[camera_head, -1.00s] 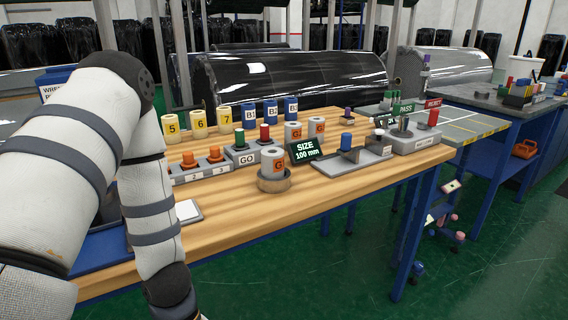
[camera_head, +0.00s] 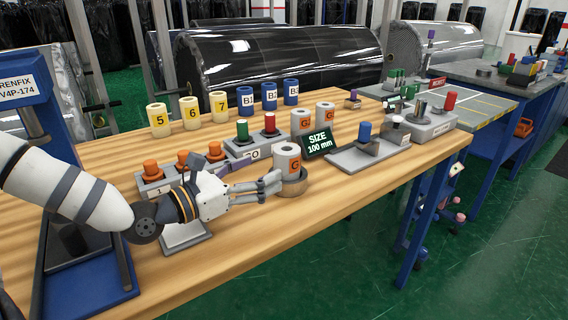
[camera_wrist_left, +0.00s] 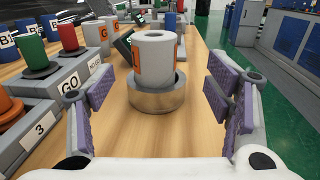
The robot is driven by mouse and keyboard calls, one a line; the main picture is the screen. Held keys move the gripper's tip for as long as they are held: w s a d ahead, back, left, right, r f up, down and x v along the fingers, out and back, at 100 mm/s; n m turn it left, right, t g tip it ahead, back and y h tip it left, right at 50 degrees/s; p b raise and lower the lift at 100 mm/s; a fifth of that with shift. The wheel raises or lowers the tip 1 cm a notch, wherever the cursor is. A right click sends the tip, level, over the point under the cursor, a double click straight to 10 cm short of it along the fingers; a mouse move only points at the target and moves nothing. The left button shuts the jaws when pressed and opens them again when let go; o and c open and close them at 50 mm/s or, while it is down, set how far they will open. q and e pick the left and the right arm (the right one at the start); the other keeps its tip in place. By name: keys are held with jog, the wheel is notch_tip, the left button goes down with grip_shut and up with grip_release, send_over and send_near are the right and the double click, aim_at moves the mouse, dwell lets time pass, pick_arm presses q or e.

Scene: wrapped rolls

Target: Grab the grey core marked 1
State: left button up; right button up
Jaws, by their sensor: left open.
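A grey core (camera_head: 287,158) with an orange label stands upright in a round holder (camera_head: 297,188) near the table's front edge. My right gripper is not in view.
Two more grey cores (camera_head: 300,120) (camera_head: 325,115) stand behind the size display (camera_head: 318,143). A block of orange pegs (camera_head: 182,160) and the GO button box (camera_head: 255,147) lie left. A grey plate with a blue peg (camera_head: 364,132) is right. Bare wood lies in front.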

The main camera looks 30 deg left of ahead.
aim_at(280, 166)
pick_arm(q)
jog(key=shift+w+d, duration=0.35)
jog(key=shift+w, duration=0.05)
jog(key=shift+w+a, duration=0.1)
jog(key=shift+w, duration=0.2)
jog(key=w, duration=0.1)
jog(key=w+f+b, duration=0.1)
jog(key=w, duration=0.1)
jog(key=w+b, duration=0.1)
jog(key=w, duration=0.1)
jog(key=shift+w+d+f, duration=0.25)
jog(key=shift+d+f, duration=0.1)
jog(key=shift+d, duration=0.05)
jog(key=shift+w+d+r+b, duration=0.15)
jog(key=shift+w+r+b, duration=0.1)
jog(key=shift+w, duration=0.3)
jog(key=shift+w+d+r+b, duration=0.15)
jog(key=shift+w+b, duration=0.05)
jog(key=shift+w, duration=0.3)
jog(key=shift+r, duration=0.35)
jog(key=c, duration=1.5)
jog(key=shift+r, duration=0.1)
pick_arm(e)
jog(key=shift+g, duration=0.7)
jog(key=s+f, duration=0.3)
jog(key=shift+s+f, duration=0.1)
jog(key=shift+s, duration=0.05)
